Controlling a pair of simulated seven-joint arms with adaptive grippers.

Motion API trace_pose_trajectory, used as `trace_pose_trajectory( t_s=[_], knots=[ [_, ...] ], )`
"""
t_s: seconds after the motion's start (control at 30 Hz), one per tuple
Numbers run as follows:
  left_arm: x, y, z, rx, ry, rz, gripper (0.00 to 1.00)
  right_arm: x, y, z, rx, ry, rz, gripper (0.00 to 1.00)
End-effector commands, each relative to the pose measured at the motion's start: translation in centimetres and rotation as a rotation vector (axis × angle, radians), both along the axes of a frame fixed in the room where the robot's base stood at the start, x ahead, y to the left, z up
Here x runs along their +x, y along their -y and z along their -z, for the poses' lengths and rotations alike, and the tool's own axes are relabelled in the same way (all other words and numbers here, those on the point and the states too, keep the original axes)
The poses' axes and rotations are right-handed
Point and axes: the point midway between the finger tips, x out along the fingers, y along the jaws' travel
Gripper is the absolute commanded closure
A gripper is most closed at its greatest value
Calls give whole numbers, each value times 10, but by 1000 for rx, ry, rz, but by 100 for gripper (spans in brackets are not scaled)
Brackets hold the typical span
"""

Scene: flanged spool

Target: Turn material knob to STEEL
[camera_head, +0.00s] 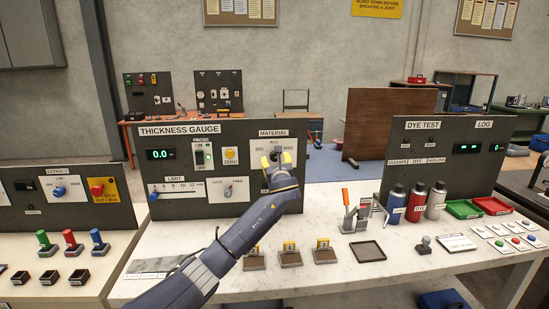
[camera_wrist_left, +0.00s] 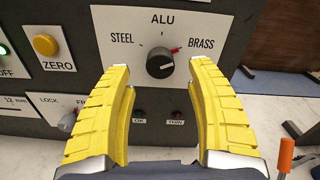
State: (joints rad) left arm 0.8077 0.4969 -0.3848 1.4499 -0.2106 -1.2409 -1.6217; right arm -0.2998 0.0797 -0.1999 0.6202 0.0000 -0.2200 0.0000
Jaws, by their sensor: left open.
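The material knob (camera_wrist_left: 160,63) is a round black dial on a white plate (camera_wrist_left: 120,25) marked STEEL at left, ALU at top and BRASS at right. Its red pointer tip is toward the upper right, on the BRASS side. In the head view the plate (camera_head: 286,134) is on the right of the thickness gauge panel (camera_head: 240,183), and my gripper largely hides the knob. My left gripper (camera_head: 276,160) is open in front of the panel. In the wrist view its yellow fingers are to either side below the knob, with nothing between them. My right gripper is not in view.
Left of the plate are the yellow ZERO button (camera_head: 230,155), the probe switch (camera_head: 208,155) and the LOCK/FREE knob (camera_head: 228,192). Small brown blocks (camera_head: 290,258), a toggle clamp (camera_head: 350,215) and a black tray (camera_head: 368,251) are on the bench below.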

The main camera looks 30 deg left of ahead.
Motion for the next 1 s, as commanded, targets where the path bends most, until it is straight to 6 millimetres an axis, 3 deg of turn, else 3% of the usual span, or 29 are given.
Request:
trace_pose_trajectory(
  t_s=[0.4, 1.0],
  knots=[
    [36, -28, 0, 1, -1, 0, 43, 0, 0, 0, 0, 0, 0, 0],
    [43, -33, 0, 0, 0, 0, 44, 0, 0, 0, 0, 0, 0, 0]
  ],
)
